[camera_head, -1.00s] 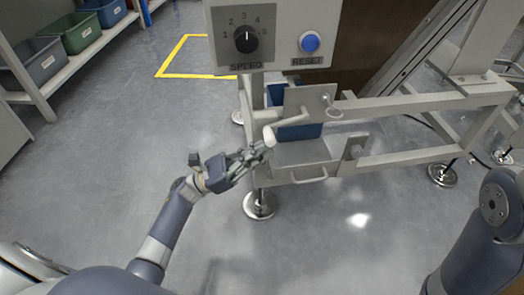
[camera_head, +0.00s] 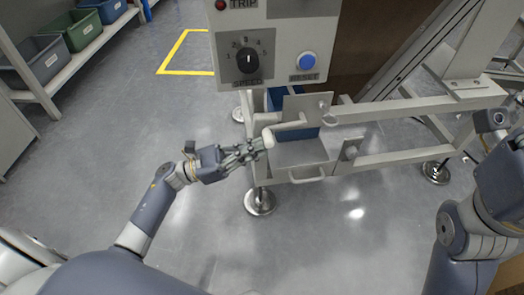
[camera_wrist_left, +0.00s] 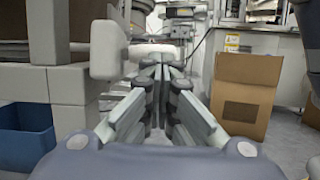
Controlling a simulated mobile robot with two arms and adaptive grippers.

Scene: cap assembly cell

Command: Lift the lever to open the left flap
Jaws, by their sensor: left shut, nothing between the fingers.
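The lever (camera_head: 290,127) is a pale bar with a rounded whitish knob (camera_head: 268,138) at its left end, mounted by a grey upright plate below the control panel. I cannot tell for sure which plate is the left flap. My left gripper (camera_head: 258,147) is shut and empty, its fingertips at the knob's lower left side. Contact is unclear. My right arm shows at the right edge; its gripper does not.
The control panel (camera_head: 272,42) with a speed dial and blue reset button is above the lever. A blue bin (camera_head: 290,100) sits behind the plate. A handle (camera_head: 307,179) juts below. A cardboard box (camera_wrist_left: 243,95) stands right in the wrist view. Floor at left is clear.

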